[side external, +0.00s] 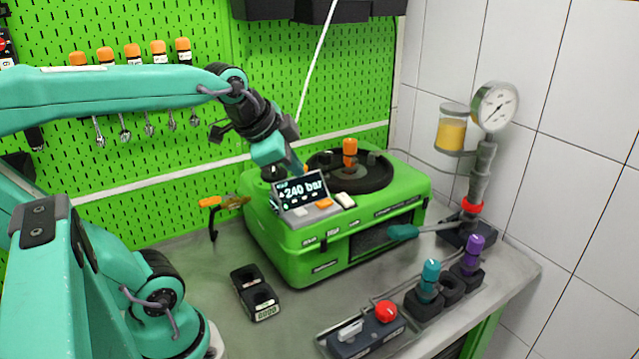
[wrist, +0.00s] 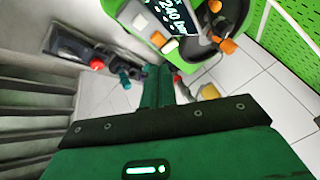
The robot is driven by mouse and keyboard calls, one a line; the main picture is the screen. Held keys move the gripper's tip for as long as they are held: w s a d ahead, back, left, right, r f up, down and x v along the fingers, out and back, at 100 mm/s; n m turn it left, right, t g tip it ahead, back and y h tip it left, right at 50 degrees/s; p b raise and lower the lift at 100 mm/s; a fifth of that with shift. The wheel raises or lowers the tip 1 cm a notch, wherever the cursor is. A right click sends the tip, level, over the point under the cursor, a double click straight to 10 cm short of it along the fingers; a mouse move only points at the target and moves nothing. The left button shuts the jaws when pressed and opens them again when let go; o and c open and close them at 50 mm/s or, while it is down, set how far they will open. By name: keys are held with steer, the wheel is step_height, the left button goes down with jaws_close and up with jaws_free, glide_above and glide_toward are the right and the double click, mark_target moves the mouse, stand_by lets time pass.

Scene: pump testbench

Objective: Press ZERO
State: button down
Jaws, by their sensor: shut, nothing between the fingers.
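The green pump unit (side external: 335,240) carries a tilted display (side external: 301,192) reading 240 bar. Below the display sit a grey button (side external: 300,211), an orange button (side external: 323,203) and a cream button (side external: 345,200). Their labels are too small to read, so I cannot tell which is ZERO. The wrist view shows the display (wrist: 174,17) and the orange button (wrist: 158,39) at the top. My gripper (side external: 298,168) is shut and empty, above and behind the display, apart from the buttons. In the wrist view my gripper (wrist: 158,72) points down past the unit's side.
A round dark top with an orange-capped part (side external: 350,152) stands behind the buttons. A gauge (side external: 495,106) stands at right. A red-button box (side external: 385,311) and teal and purple knobs are in front right.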

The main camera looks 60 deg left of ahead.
mark_target(298, 212)
steer(key=shift+w+a+r+m, duration=0.3)
steer(key=shift+w+a+m, duration=0.1)
steer(key=shift+a, duration=0.1)
steer(key=shift+w+a+r+m, duration=0.3)
steer(key=shift+a+m, duration=0.1)
steer(key=shift+a, duration=0.05)
steer(key=shift+f, duration=0.15)
steer(key=shift+f, duration=4.25)
steer(key=shift+f, duration=0.1)
steer(key=shift+d+f, duration=0.1)
steer(key=shift+f, duration=0.2)
steer(key=shift+f, duration=0.5)
steer(key=shift+r, duration=0.9)
